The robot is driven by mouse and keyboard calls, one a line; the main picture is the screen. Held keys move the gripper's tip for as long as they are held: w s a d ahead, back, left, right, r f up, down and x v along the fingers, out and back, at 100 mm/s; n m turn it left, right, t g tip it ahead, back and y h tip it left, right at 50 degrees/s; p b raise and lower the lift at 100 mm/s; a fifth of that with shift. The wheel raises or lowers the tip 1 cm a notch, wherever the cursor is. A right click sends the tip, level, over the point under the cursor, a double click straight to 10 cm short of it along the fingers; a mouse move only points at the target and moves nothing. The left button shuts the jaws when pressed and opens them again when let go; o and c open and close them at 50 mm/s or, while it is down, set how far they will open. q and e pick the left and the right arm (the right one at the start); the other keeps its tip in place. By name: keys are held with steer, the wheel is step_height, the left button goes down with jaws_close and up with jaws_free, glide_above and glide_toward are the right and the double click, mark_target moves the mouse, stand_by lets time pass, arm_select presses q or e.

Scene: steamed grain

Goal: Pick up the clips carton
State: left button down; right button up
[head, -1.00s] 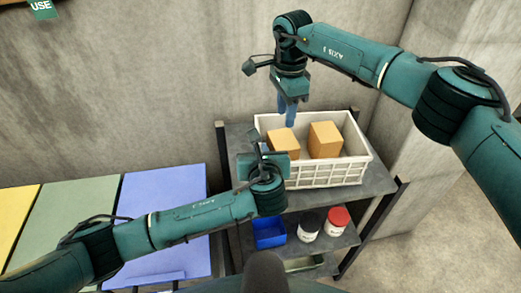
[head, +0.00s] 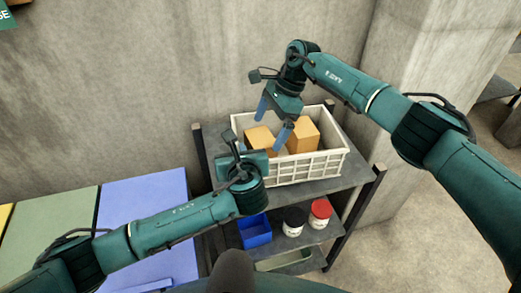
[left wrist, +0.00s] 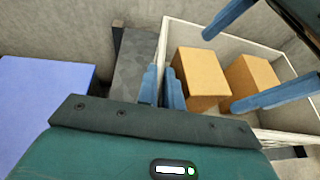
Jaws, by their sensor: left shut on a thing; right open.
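Two plain orange-brown cartons stand in a white crate (head: 322,168): a left carton (head: 260,138) and a right carton (head: 303,135). No label is readable, so I cannot tell which is the clips carton. They also show in the left wrist view, left (left wrist: 200,78) and right (left wrist: 250,78). My right gripper (head: 273,122) is open and empty above the crate, with its fingers over and near the left carton. My left gripper (left wrist: 162,95) is shut on the crate's near-left wall, one finger each side. In the head view its fingers are hidden behind the wrist.
The crate stands on the top of a grey shelf rack (head: 345,178). The lower shelf holds a blue bin (head: 252,231), a black-lidded jar (head: 293,222) and a red-lidded jar (head: 320,212). A blue panel (head: 145,225) lies left; concrete walls stand behind and right.

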mark_target(262, 137)
steer(key=x, duration=0.6)
steer(key=shift+w+a+f, duration=0.15)
steer(key=shift+a+f, duration=0.1)
steer(key=shift+a, duration=0.1)
steer(key=c, duration=1.2)
